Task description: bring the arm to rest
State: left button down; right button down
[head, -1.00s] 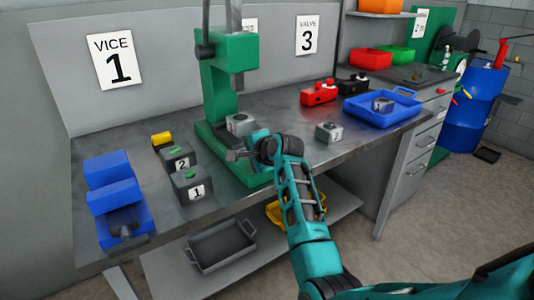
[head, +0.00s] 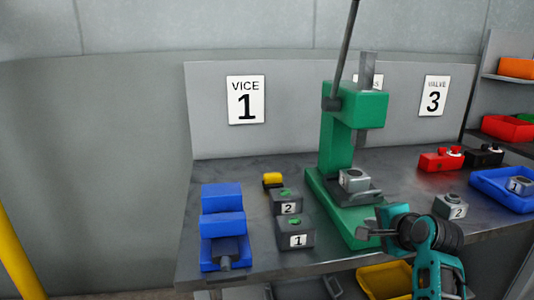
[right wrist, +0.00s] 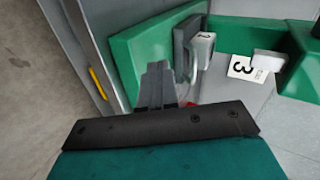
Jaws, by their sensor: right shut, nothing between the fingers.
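My right gripper (head: 366,233) is shut and empty. In the head view it shows in front of the green press (head: 362,104), by the front right of its base. In the right wrist view the closed grey fingers (right wrist: 156,85) point towards the green press base (right wrist: 138,50). I cannot tell whether they touch it. A grey block (head: 353,181) sits on the press under its ram. My left gripper is out of view.
A blue vice (head: 223,226), two grey boxes marked 1 (head: 294,234) and 2 (head: 285,202), and a yellow-ended item (head: 272,180) stand left of the press. To the right are a grey block marked 2 (head: 450,206), red (head: 440,160) and black boxes, and a blue tray (head: 494,197).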

jog(key=s+a+f+n, duration=0.3)
jog(key=s+f+n, duration=0.3)
jog(key=s+f, duration=0.1)
jog(key=s+a+f+n+y, duration=0.1)
jog(key=s+a+f+n, duration=0.3)
jog(key=s+f+n, duration=0.2)
jog(key=s+a+f+n+g, duration=0.1)
jog(key=s+a+f+n, duration=0.3)
jog(key=s+f, duration=0.6)
jog(key=s+n, duration=0.2)
jog(key=s, duration=0.1)
jog(key=shift+a+f+n, duration=0.2)
jog(key=shift+a+n, duration=0.05)
jog(key=shift+n, duration=0.15)
